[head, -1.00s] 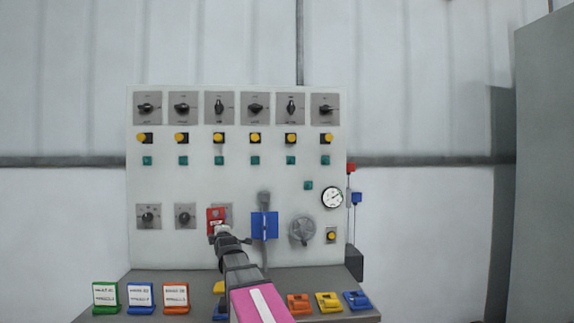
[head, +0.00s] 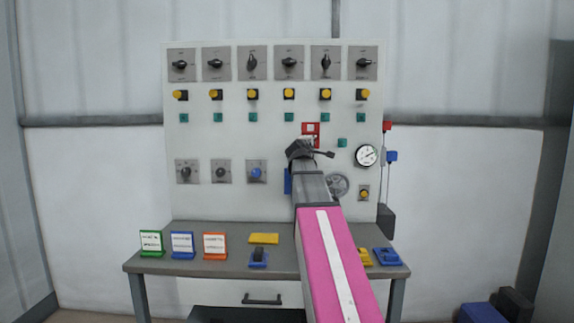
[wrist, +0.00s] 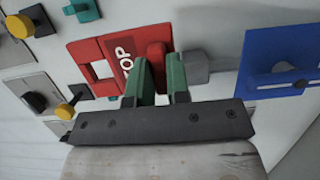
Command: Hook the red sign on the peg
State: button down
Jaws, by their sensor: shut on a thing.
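The red sign (head: 311,128) is in front of the upright panel, right of centre, just below the row of yellow buttons. In the wrist view the red sign (wrist: 117,58) is tilted, with white lettering and a square opening at its left. My gripper (wrist: 158,80) has green fingers shut on the red raised grip of the sign. In the head view my gripper (head: 304,148) is just below the sign and partly hides it. A grey block (wrist: 195,68) shows just right of the fingers; I cannot tell whether it is the peg.
A blue plate (wrist: 290,62) is to the right in the wrist view; my arm mostly hides it in the head view. Knobs, yellow buttons and a gauge (head: 366,155) cover the panel (head: 230,140). Colored signs and blocks sit on the table (head: 200,266) below.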

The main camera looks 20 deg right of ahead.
jog(key=s+d+r+m+g+h, duration=0.2)
jog(key=s+d+r+g+h, duration=0.1)
jog(key=d+r, duration=0.25)
jog(key=shift+w+d+f, duration=0.25)
jog(key=shift+w+d, duration=0.25)
jog(key=shift+w, duration=0.9)
jog(key=shift+w+d+f, duration=0.3)
jog(key=shift+w+d, duration=0.15)
jog(key=shift+w, duration=0.95)
jog(key=shift+w+d+f, duration=0.25)
jog(key=shift+w+d, duration=0.25)
jog(key=shift+w, duration=0.9)
jog(key=shift+f, duration=0.1)
jog(key=c, duration=1)
grip_release()
